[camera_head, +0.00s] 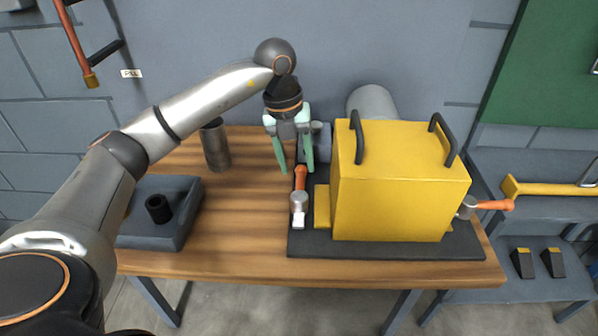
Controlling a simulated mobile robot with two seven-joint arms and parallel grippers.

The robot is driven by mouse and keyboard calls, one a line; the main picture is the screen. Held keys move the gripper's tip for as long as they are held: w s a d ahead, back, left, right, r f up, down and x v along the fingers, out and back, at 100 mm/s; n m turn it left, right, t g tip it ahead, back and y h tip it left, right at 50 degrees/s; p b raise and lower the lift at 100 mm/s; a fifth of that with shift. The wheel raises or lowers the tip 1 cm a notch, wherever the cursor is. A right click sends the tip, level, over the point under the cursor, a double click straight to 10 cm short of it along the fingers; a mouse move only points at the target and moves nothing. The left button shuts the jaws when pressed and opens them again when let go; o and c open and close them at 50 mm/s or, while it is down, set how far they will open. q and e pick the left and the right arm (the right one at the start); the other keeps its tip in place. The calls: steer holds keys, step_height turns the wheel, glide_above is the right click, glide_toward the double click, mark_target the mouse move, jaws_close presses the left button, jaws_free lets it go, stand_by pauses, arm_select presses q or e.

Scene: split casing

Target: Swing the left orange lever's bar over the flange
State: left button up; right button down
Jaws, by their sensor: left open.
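The left orange lever (300,178) stands at the left side of the yellow casing (405,190), with a grey round pivot and a pale bar end (299,219) at its front. The yellow flange (322,207) sticks out at the casing's lower left, just right of the pivot. My left gripper (295,170) points down above and behind the lever, its green fingers apart, one on each side of the lever's far end in the picture. I cannot tell whether it touches the lever. A second orange lever (494,205) is at the casing's right side. My right gripper is not in view.
The casing has two dark handles on top and sits on a dark base plate (390,249) on the wooden table (240,262). A dark block with a black ring (158,209) and a grey cylinder (215,146) stand left. Wood between them is clear.

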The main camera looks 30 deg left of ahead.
arm_select(q)
steer(key=shift+w+d+f, duration=0.1)
steer(key=shift+f, duration=0.6)
steer(key=shift+w+d+f, duration=0.1)
steer(key=shift+f, duration=0.55)
steer(key=shift+c, duration=0.2)
jaws_close()
